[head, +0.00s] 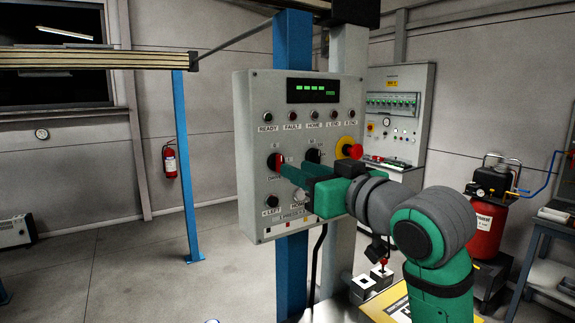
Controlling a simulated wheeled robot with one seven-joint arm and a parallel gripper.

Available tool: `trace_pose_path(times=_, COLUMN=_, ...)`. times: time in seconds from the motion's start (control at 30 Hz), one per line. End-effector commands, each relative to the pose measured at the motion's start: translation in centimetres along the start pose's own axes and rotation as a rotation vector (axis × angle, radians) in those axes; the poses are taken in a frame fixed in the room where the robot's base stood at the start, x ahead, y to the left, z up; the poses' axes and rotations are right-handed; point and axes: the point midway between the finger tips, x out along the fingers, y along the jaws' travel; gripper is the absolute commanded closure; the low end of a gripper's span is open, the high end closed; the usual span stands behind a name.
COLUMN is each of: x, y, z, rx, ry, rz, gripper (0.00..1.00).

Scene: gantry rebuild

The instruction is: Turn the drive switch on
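The grey control panel (248,100) is mounted on a blue post. The fingers hide part of the switch and label. I cannot tell whether they touch or grip it, or which way the knob points.
A red emergency button (351,149) is further right, close to my gripper. Lower buttons, including the left button (272,201), sit beneath the fingers. Indicator lamps and a green-lit display (311,90) are above.

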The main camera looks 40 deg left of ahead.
Motion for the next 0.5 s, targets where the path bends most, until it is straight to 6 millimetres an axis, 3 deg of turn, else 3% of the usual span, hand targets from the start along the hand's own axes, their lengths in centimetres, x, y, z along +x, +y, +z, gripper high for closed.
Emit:
trace_pose_path(times=0.23, x=4.0, y=0.0, z=0.0, rx=0.0, ry=-0.001, rz=0.0, gripper=0.72)
trace_pose_path(times=0.5, x=5.7, y=0.0, z=0.0, rx=-0.001, ry=0.001, rz=0.001, gripper=0.72)
